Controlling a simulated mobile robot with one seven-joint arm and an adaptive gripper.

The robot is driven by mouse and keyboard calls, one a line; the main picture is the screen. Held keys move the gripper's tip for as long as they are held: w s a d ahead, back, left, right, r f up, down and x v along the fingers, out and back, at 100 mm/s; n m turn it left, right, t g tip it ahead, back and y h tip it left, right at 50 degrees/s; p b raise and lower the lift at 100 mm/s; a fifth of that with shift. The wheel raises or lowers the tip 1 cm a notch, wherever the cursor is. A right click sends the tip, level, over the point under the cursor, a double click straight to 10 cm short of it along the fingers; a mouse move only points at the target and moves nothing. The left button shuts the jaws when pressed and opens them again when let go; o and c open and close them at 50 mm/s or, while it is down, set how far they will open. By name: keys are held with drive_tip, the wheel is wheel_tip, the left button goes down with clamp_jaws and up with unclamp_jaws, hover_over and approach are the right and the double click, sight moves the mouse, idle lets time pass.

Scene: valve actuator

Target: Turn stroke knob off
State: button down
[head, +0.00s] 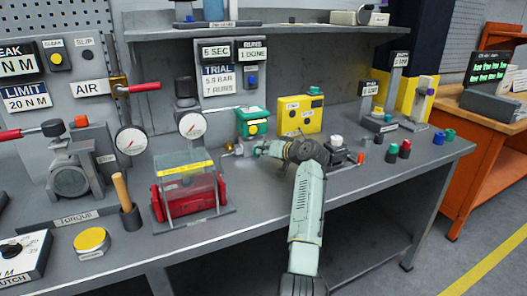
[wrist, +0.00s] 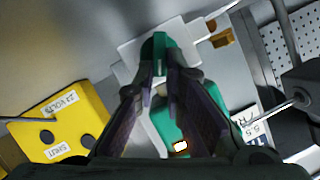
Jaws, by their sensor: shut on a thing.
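My gripper (wrist: 160,82) points down into the bench fixture in the wrist view, its two dark fingers close together. Between the fingertips is a narrow green piece (wrist: 159,48), which I take to be the stroke knob; no label on it can be read. The fingers are shut on it. Behind them is a pale plate (wrist: 130,50) and a green housing (wrist: 183,125) with a small lit window. The knob is hidden there.
A yellow box (head: 300,115) stands right of the green box. A red unit under a clear cover (head: 188,190) is to the left. Pressure gauges (head: 192,124) stand at the back left. Small coloured caps (head: 405,149) are at the right. The bench front right is clear.

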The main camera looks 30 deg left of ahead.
drive_tip(key=m, duration=0.1)
drive_tip(key=m+y, duration=0.1)
drive_tip(key=g+b, duration=0.1)
drive_tip(key=shift+w+d+f+m+y, duration=0.2)
drive_tip(key=shift+w+f+m+y, duration=0.1)
drive_tip(key=shift+m, duration=0.1)
drive_tip(key=shift+w+d+f+m+g+y+b, duration=0.15)
drive_tip(key=shift+m+y+b, duration=0.25)
drive_tip(key=shift+m, duration=0.35)
drive_tip(key=shift+f+m+g+y+b, duration=0.15)
drive_tip(key=shift+m+y+b, duration=0.25)
drive_tip(key=shift+m, duration=0.35)
drive_tip(key=c, duration=1.7)
unclamp_jaws()
drive_tip(key=shift+o, duration=0.2)
drive_tip(key=shift+d, duration=0.1)
drive_tip(key=v, duration=1.2)
drive_tip(key=shift+o, duration=0.3)
